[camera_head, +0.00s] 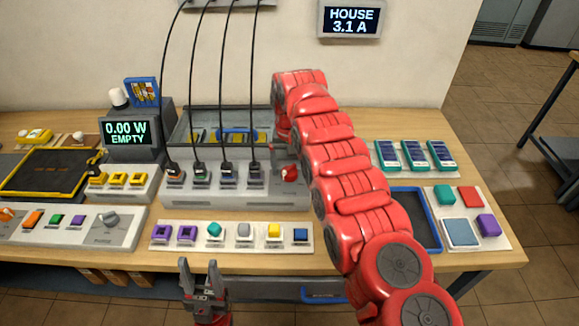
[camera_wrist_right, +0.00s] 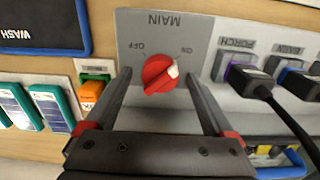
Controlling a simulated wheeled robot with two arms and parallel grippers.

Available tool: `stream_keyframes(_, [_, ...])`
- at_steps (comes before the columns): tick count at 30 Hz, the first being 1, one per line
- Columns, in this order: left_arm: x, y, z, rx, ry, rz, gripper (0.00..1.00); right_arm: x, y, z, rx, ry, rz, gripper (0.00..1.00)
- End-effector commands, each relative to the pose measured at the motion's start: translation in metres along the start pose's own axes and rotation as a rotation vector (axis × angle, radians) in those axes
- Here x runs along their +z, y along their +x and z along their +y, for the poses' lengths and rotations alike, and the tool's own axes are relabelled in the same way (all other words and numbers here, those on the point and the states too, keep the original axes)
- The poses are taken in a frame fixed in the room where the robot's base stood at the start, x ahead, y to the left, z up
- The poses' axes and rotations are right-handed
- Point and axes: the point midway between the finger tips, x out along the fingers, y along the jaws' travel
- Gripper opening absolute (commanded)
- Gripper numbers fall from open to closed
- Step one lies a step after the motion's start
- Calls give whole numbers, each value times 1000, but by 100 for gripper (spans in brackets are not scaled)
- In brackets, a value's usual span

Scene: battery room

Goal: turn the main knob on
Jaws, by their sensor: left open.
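The main knob (camera_wrist_right: 158,74) is red with a white mark, on a grey panel (camera_wrist_right: 139,24) labelled MAIN, OFF and ON, which appears upside down in the right wrist view. The white mark points to the ON side. My right gripper (camera_wrist_right: 158,73) is open, one finger on each side of the knob, with gaps showing. In the head view the right arm reaches over the table to the right end of the grey plug unit (camera_head: 236,190); its fingers are largely hidden there. My left gripper (camera_head: 201,266) is open and empty at the table's front edge.
Several black cables (camera_head: 222,80) hang down to the plugs left of the knob. A wall display (camera_head: 351,19) reads HOUSE 3.1 A; another display (camera_head: 130,133) reads 0.00 W EMPTY. A strip of coloured blocks (camera_head: 231,244) lies in front. Teal devices (camera_head: 414,156) lie to the right.

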Motion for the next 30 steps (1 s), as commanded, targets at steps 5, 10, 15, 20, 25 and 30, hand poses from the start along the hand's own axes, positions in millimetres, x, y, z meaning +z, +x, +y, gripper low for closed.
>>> stream_keyframes(5, [0, 0, 0, 0, 0, 0, 50, 0, 0, 0, 0, -1, -1, 88])
stream_keyframes(10, [-1, 7, 0, 0, 0, 0, 50, 0, -12, 0, 0, -1, -1, 88])
stream_keyframes(15, [-5, 27, -1, 0, 0, 0, 50, 1, -42, 1, 0, 0, -1, 88])
stream_keyframes(20, [-10, 59, -3, 0, 0, 0, 50, 1, -77, 0, 0, 0, -2, 88])
stream_keyframes(25, [-16, 94, -5, 0, 0, 0, 50, 1, -110, 0, 0, 0, -2, 88])
stream_keyframes(30, [-22, 127, -6, 0, 0, 0, 50, 0, -149, 0, 0, 0, 0, 88])
